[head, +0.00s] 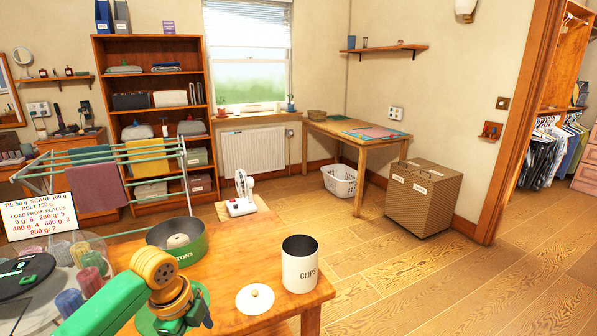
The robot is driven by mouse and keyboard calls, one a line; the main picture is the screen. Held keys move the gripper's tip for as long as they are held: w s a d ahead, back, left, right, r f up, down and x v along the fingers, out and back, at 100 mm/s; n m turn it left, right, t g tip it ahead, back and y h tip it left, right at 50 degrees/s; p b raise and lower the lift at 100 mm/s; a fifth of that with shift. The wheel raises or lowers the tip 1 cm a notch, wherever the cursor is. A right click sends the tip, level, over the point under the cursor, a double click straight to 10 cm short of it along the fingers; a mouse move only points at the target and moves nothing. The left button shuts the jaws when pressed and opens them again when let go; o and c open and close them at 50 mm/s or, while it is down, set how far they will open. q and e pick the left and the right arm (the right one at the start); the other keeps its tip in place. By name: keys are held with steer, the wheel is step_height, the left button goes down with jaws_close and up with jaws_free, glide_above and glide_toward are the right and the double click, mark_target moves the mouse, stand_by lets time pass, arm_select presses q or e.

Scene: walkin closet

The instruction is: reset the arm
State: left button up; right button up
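One of my arms, green with an orange joint, comes in from the lower left. My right arm and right gripper are not in view. Close to the arm stand a green round tin (190,250) marked "TONS" with its lid off, and a white canister (300,268) marked "CLIPS", which is open. A white lid with a knob (255,298) lies flat beside the canister.
At left are a sign (43,205), spools (69,303) and a drying rack (155,146). Beyond are a wicker hamper (424,200), a white basket (340,182) and a side table. The floor at right is clear.

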arm_select(q)
step_height(320, 180, down, 17)
steer(key=s+d+n+t, duration=0.1)
steer(key=n, duration=0.7)
steer(key=s+a+f+n, duration=0.1)
steer(key=s+f+n, duration=0.3)
steer(key=s+f, duration=0.6)
steer(key=s+f+n, duration=0.1)
steer(key=s+f, duration=0.3)
steer(key=s, duration=0.4)
steer(key=s+f+n+g, duration=0.1)
steer(key=s+f, duration=0.3)
steer(key=s, duration=0.5)
steer(key=s+f+n+y, duration=0.1)
steer(key=s+f+n, duration=0.2)
steer(key=s, duration=0.6)
steer(key=shift+d+f, duration=0.45)
steer(key=shift+f, duration=0.3)
